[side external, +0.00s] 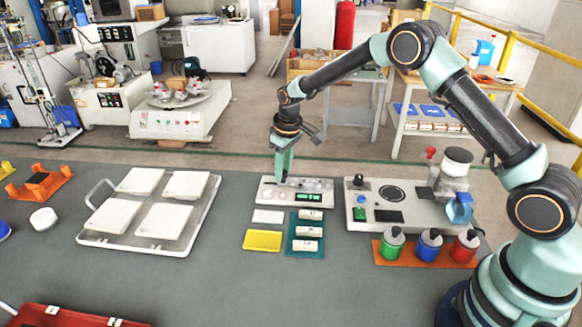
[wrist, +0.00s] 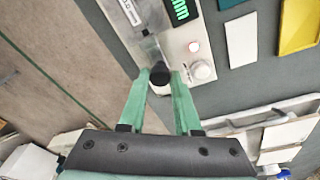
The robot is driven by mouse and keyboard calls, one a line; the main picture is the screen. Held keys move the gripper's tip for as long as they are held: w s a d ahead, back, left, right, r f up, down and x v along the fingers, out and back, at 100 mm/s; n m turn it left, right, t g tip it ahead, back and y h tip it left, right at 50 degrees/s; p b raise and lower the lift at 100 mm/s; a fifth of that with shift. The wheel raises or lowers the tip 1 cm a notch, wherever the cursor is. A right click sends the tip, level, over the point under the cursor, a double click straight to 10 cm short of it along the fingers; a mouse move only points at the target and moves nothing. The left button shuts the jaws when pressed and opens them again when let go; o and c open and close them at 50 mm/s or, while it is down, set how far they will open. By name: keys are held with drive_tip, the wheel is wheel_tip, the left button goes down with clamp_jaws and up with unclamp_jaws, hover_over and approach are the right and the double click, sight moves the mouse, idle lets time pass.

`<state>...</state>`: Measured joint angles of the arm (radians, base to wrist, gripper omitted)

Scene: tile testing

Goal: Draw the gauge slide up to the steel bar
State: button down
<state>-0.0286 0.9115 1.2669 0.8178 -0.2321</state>
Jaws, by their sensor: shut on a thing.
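The gauge (side external: 268,198) is a flat pale box with a green lit display, on the grey table in the side view. In the wrist view its panel (wrist: 205,40) carries the display, a red light and a pale round knob. My gripper (side external: 282,178) points down at the gauge's left part. In the wrist view my gripper (wrist: 160,84) is shut on the black knob of the gauge slide (wrist: 159,72). A grey metal strip (wrist: 150,48) lies just beyond the knob. I cannot tell whether it is the steel bar, or whether the slide touches it.
A tray (side external: 88,240) of white tiles stands to the left. A white piece (side external: 268,216), a yellow one (side external: 262,240) and a teal holder (side external: 292,248) lie in front of the gauge. A second device (side external: 362,222) stands close on the right.

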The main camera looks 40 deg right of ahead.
sight(292, 183)
drive_tip(key=shift+s+d, duration=0.35)
drive_tip(key=shift+d, duration=0.2)
drive_tip(key=shift+s+d, duration=0.2)
drive_tip(key=shift+d, duration=0.05)
drive_tip(key=shift+s+d, duration=0.15)
drive_tip(key=shift+s, duration=0.05)
drive_tip(key=shift+d+r, duration=0.1)
idle(1.2)
drive_tip(key=c, duration=0.6)
unclamp_jaws()
drive_tip(key=shift+c, duration=0.2)
drive_tip(key=shift+s+r, duration=0.1)
drive_tip(key=shift+r, duration=2.85)
